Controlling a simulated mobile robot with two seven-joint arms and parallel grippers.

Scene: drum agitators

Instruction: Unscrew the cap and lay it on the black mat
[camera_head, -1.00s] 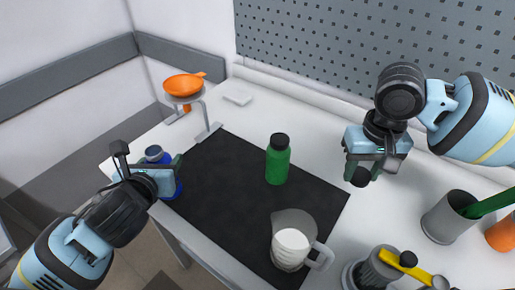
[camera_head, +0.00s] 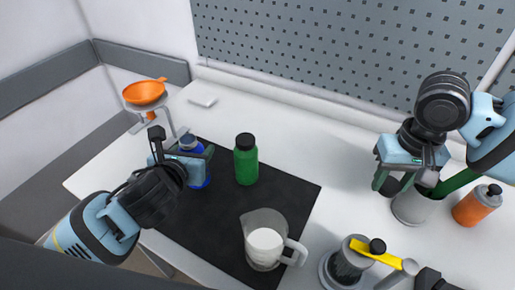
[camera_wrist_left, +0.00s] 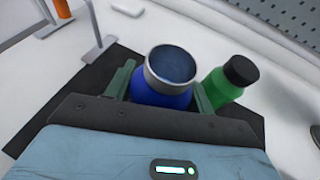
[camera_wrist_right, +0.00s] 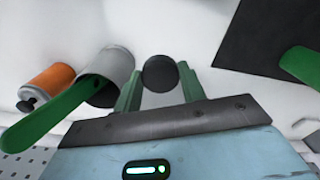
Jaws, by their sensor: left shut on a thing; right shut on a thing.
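A blue bottle (camera_head: 197,172) with a grey metal rim stands roughly upright over the left part of the black mat (camera_head: 283,190). My left gripper (camera_head: 183,160) is shut on it. In the left wrist view the bottle's dark, open-looking mouth (camera_wrist_left: 172,65) faces the camera between the fingers. I cannot tell whether its base touches the mat. My right gripper (camera_head: 395,180) is shut on a round black cap (camera_wrist_right: 159,73), off the mat to the right, close to a grey cup. The cap is partly hidden by the fingers in the head view.
A green bottle (camera_head: 246,165) with a black cap stands on the mat, right of the blue one. A jug (camera_head: 262,243) is near the front. The grey cup (camera_head: 409,210) holds a green tool. An orange bottle (camera_head: 473,207) and a yellow-handled brush (camera_head: 375,256) are further right.

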